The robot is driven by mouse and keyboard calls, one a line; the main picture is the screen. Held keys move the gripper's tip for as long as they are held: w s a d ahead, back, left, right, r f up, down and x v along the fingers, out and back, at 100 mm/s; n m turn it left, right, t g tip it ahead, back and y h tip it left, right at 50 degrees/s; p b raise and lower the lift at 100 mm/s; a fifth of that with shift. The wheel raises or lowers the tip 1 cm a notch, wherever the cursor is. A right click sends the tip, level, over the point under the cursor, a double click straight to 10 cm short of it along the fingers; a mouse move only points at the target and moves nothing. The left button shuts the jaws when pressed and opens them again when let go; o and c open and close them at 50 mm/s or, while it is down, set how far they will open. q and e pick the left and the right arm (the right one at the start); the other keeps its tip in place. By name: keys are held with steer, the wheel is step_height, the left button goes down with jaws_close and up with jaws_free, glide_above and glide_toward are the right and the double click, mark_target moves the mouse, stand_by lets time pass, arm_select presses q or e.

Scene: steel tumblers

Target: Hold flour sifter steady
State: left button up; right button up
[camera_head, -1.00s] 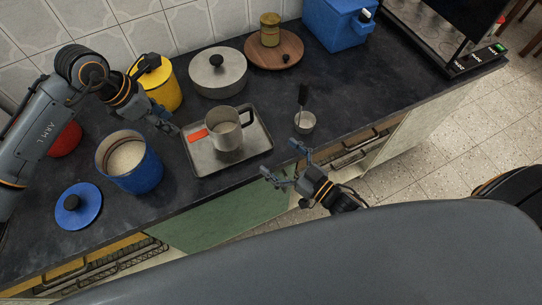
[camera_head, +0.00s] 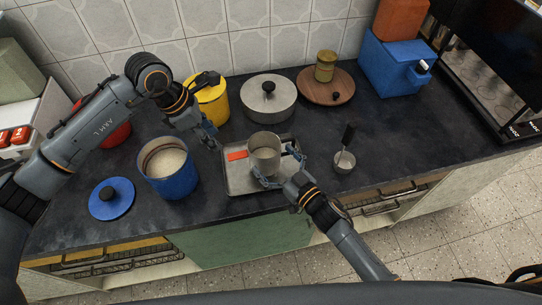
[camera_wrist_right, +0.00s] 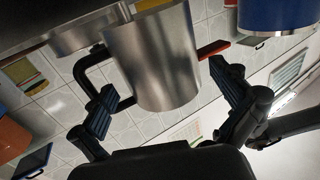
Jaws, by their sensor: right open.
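The steel flour sifter (camera_head: 264,158), a cylindrical cup, stands upright on a metal tray (camera_head: 232,181). In the right wrist view the sifter (camera_wrist_right: 155,60) fills the upper middle, its dark handle (camera_wrist_right: 88,75) on the left. A flat red-orange piece (camera_head: 237,156) shows at its left; I cannot tell if it is attached. My right gripper (camera_head: 281,168) is open, with one finger in front of the sifter and one at its right. Both fingers also show in the wrist view (camera_wrist_right: 165,103). My left gripper (camera_head: 211,142) is left of and behind the sifter, above the counter; its opening is unclear.
A blue canister of flour (camera_head: 172,185) and its blue lid (camera_head: 111,203) stand left. A yellow canister (camera_head: 213,103), a lidded steel pot (camera_head: 268,108) and a round wooden board (camera_head: 305,91) are behind. A small steel cup (camera_head: 344,167) with a dark-handled tool stands right.

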steer(key=shift+w+a, duration=0.3)
steer(key=shift+w, duration=0.1)
steer(key=c, duration=1.1)
arm_select(q)
steer(key=shift+c, duration=0.8)
arm_select(e)
steer(key=shift+c, duration=0.8)
arm_select(q)
steer(key=shift+d+r, duration=0.15)
steer(key=c, duration=0.4)
steer(key=d+r+y, duration=0.1)
steer(key=r, duration=0.1)
steer(key=w+d+r+g+y, duration=0.1)
steer(key=d+r+y, duration=0.1)
steer(key=shift+d+r, duration=0.15)
steer(key=shift+d, duration=0.1)
jaws_close()
arm_select(e)
steer(key=shift+d, duration=0.1)
arm_select(q)
steer(key=shift+r+y, duration=0.4)
steer(key=shift+r, duration=0.2)
